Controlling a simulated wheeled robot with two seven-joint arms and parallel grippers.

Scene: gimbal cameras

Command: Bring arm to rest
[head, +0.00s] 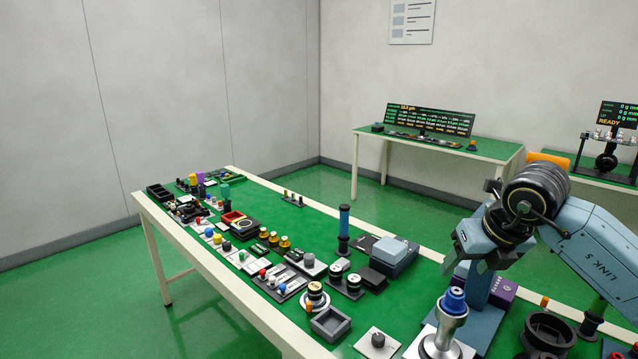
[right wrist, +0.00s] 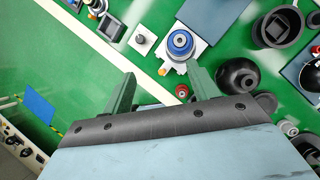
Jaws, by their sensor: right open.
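My right arm comes in from the right in the head view, its blue-grey link bent down over the near right end of the long green-topped table (head: 330,232). My right gripper (head: 484,266) hangs above the table, partly behind its own housing in the head view. In the right wrist view the two green fingers of the right gripper (right wrist: 163,88) stand apart with nothing between them. A silver post with a blue knob (head: 454,302) stands below the gripper. It also shows in the right wrist view (right wrist: 181,42), just beyond the fingertips. My left gripper is not in view.
A dark round cup (head: 548,332) and a grey square tray (head: 330,323) stand near the arm. A blue-grey box (head: 392,252) and many small parts crowd the table. A second table (head: 500,152) with a display (head: 430,120) stands at the back. Green floor lies left.

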